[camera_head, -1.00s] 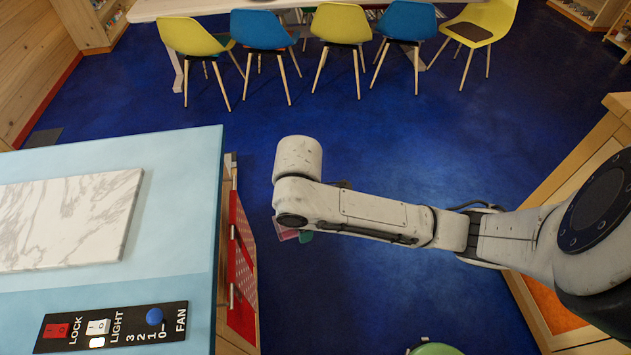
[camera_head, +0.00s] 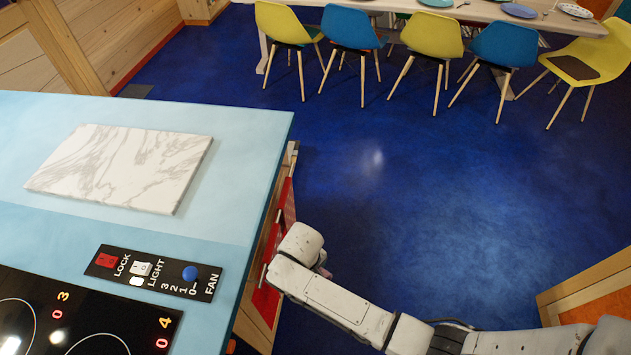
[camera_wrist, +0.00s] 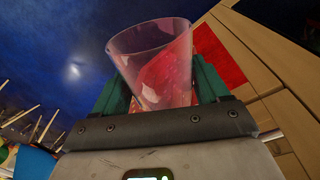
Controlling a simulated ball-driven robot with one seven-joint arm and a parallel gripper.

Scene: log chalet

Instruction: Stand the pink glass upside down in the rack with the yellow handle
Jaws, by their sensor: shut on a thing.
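The pink glass (camera_wrist: 158,62) is see-through and sits between the two green fingers of my gripper (camera_wrist: 160,88) in the wrist view. My gripper is shut on it. The wide open rim of the glass points away from the palm, toward the top of the picture. In the head view my arm hides the gripper, and only a small pinkish bit (camera_head: 322,271) shows beside the wrist. The rack with the yellow handle is not in view.
A light blue counter (camera_head: 240,135) with a marble board (camera_head: 120,167), a control panel (camera_head: 155,272) and a cooktop (camera_head: 85,325) stands close on the left. Its red front (camera_head: 268,300) is near my wrist. Chairs (camera_head: 432,40) line a table at the back. Open blue floor lies between.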

